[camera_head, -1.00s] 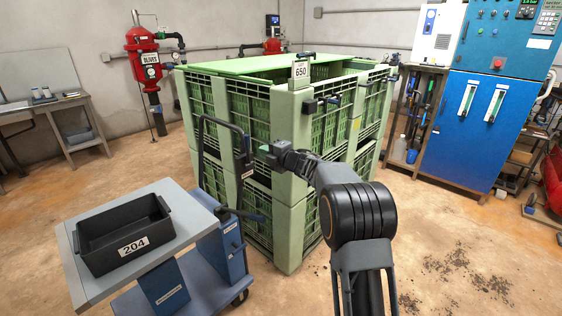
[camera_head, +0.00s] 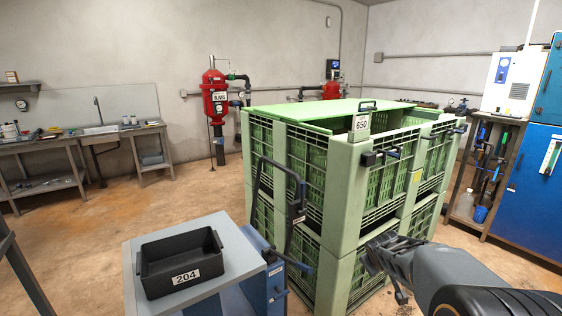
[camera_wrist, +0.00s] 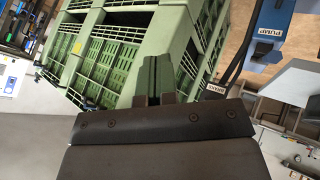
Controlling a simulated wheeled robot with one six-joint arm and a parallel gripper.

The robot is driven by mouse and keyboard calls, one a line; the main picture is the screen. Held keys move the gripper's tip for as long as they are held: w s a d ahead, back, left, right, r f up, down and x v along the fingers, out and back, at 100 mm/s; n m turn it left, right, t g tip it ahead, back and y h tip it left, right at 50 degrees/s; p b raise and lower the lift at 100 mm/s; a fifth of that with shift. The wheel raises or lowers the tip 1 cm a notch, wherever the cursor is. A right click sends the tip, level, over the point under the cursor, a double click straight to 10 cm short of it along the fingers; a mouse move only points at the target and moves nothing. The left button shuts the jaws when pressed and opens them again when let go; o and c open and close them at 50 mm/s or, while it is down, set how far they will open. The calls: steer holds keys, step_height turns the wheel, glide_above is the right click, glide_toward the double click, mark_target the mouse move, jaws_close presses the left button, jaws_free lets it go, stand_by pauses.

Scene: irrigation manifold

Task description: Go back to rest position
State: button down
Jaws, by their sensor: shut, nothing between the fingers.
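My gripper (camera_head: 377,254) is at the lower right in the head view, in front of the near corner of the green crate stack (camera_head: 335,190). In the wrist view my gripper (camera_wrist: 157,80) has its two fingers together with nothing between them. The green crate fills the upper middle of that view behind the fingers. I cannot tell the exact gap between my gripper and the crate.
A blue cart (camera_head: 255,290) with a grey top carries a black bin marked 204 (camera_head: 180,262), left of the crates. A workbench (camera_head: 75,150) and a red filter (camera_head: 216,95) stand at the back. A blue cabinet (camera_head: 540,190) is at the right. Floor (camera_head: 190,200) is clear behind the cart.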

steer(key=s+a+r+m+g+y+p, duration=0.1)
steer(key=s+a+r+p, duration=0.4)
steer(key=s, duration=0.6)
steer(key=s+a+r+m+g+y+p, duration=0.2)
steer(key=s+a+r+p, duration=0.3)
steer(key=s+r, duration=0.4)
steer(key=shift+s+a+m+g, duration=0.55)
steer(key=shift+s+a, duration=0.25)
steer(key=shift+s, duration=0.25)
